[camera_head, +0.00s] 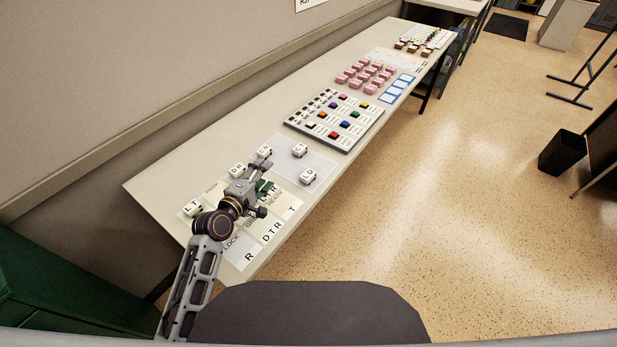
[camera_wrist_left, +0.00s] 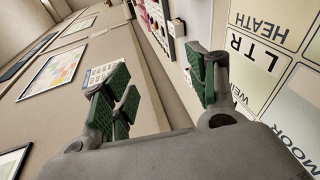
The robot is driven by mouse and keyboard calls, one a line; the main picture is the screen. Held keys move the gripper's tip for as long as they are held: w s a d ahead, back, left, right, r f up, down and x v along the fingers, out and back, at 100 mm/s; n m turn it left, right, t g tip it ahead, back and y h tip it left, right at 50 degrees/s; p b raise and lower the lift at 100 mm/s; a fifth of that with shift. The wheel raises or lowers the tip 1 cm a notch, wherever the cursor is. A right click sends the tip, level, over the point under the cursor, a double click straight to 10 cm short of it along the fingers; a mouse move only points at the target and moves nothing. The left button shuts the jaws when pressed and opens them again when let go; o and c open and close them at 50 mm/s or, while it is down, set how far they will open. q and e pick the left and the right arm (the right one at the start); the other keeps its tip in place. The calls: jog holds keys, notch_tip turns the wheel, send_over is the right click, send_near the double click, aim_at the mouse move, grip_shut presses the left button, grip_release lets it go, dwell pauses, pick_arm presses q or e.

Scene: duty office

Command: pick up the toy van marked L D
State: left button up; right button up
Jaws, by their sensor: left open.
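Several small white toy vans with letters stand on the near part of the long table. One van (camera_head: 308,176) at the right edge of the pale mat shows letters that seem to end in D; its full marking is too small to read surely. Others are a van marked LT (camera_head: 193,208), one that seems to read DR (camera_head: 237,170), one at the mat's back (camera_head: 299,150) and one beyond my gripper (camera_head: 264,152). My left gripper (camera_head: 270,177) is open and empty above the table, left of the D van. In the wrist view its green-padded fingers (camera_wrist_left: 160,88) are apart, with no van between them.
Lettered cards (camera_head: 271,231) lie under my left arm. A board of coloured blocks (camera_head: 335,119), pink blocks (camera_head: 366,75) and blue-edged cards (camera_head: 397,88) lie farther along the table (camera_head: 150,187). A wall runs along the left; open floor lies right.

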pick_arm(q)
jog(key=s+d+n, duration=0.1)
jog(key=n, duration=0.1)
jog(key=d+f+n+g+h, duration=0.1)
jog(key=n, duration=0.2)
jog(key=s+d+f+n+g+h, duration=0.1)
jog(key=n, duration=0.2)
jog(key=shift+s+d+f, duration=0.2)
jog(key=shift+s, duration=0.15)
jog(key=n, duration=0.2)
jog(key=s+f+n+g, duration=0.1)
jog(key=shift+d+n, duration=0.35)
jog(key=shift+n, duration=0.05)
jog(key=shift+n+g, duration=0.3)
jog(key=shift+n, duration=1.1)
send_near(304, 178)
jog(key=shift+x, duration=1.45)
jog(key=shift+b+x, duration=0.3)
jog(key=shift+x, duration=0.5)
